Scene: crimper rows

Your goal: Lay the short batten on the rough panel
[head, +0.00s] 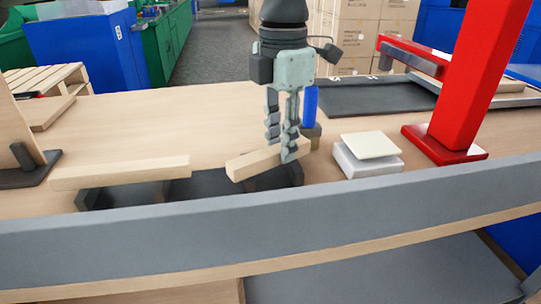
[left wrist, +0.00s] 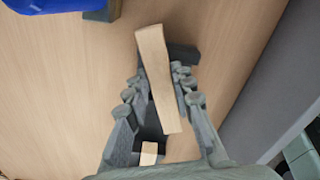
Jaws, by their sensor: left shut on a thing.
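The short batten (head: 248,165) is a pale wooden bar. It lies slantwise at or just above a dark rest (head: 288,178); I cannot tell whether they touch. My left gripper (head: 281,152) points down and is shut on it. In the left wrist view the short batten (left wrist: 158,75) runs between the fingers of the left gripper (left wrist: 160,97). I cannot tell for sure which surface is the rough panel; a thin cream square plate (head: 370,146) lies on a pale block to the right. My right gripper is not in view.
A longer batten (head: 120,172) lies on another dark rest at left. A blue upright thing (head: 311,101) stands close behind the gripper. A red stand (head: 460,110) rises at right, before a dark mat (head: 365,96). The tabletop (head: 180,120) behind the battens is clear.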

